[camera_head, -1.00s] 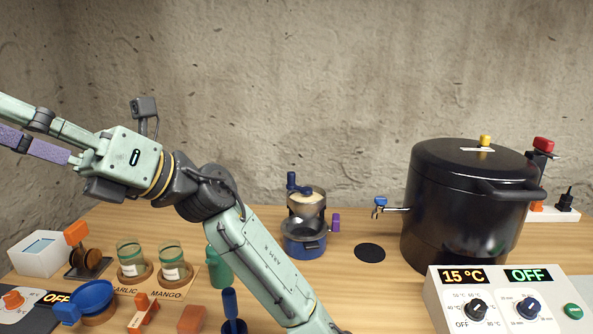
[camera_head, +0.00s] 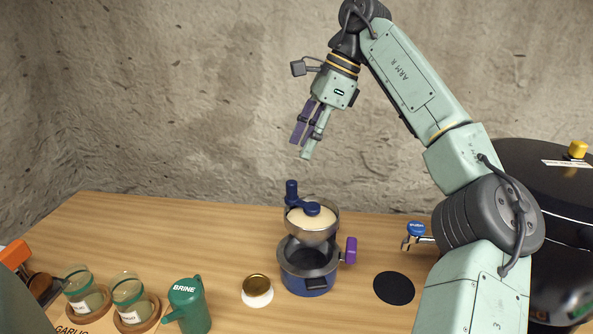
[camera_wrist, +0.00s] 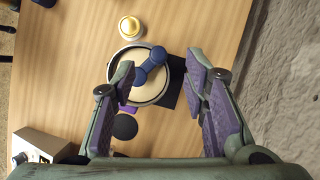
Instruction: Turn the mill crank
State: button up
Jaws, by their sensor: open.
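The mill (camera_head: 312,250) stands on the wooden table, a steel hopper with pale contents above a dark bowl and a blue base. Its blue crank (camera_head: 312,207) lies across the top, with an upright blue knob (camera_head: 291,192) at the left end. A purple handle (camera_head: 350,250) sticks out at the mill's right. My gripper (camera_head: 301,148) is open and empty, above the mill and apart from it, pointing down. In the wrist view the crank (camera_wrist: 152,66) shows between and beyond the open purple-padded fingers (camera_wrist: 160,92).
A gold-lidded item (camera_head: 257,289) and a green brine jug (camera_head: 188,305) stand left of the mill, with two labelled jars (camera_head: 130,298) farther left. A black disc (camera_head: 394,288) and a blue-handled tap (camera_head: 416,230) are at the right, beside the big black pot (camera_head: 560,220). The back-left table is clear.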

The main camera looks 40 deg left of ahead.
aim_at(293, 181)
jog(key=x, duration=0.6)
jog(key=d+p+x, duration=0.1)
jog(key=x, duration=0.3)
jog(key=shift+w+f, duration=0.3)
jog(key=shift+c, duration=0.2)
grip_shut()
